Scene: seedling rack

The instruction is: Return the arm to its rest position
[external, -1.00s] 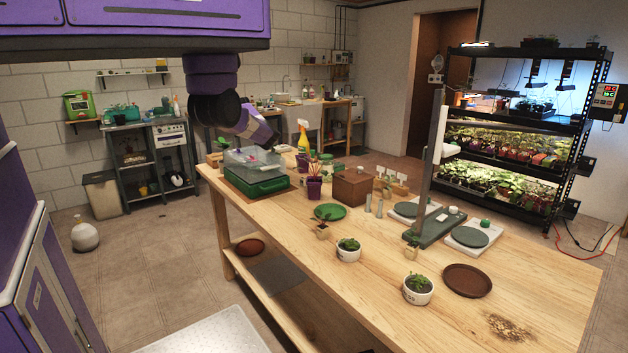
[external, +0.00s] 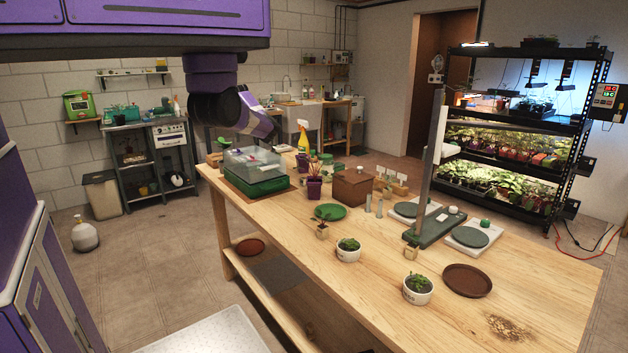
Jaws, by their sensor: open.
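My arm (external: 252,113) reaches down from my purple body at the upper left, with its black joint and purple forearm above the far left end of the wooden bench (external: 440,300). My gripper (external: 274,136) is at the dark lower end of the forearm, above and behind the clear-lidded green propagator box (external: 262,184). It is open; its fingers are small and partly hidden, and I see nothing held in it.
White pots (external: 348,254) with seedlings and a brown saucer (external: 468,280) are nearer. A lit plant rack (external: 520,120) stands at the right.

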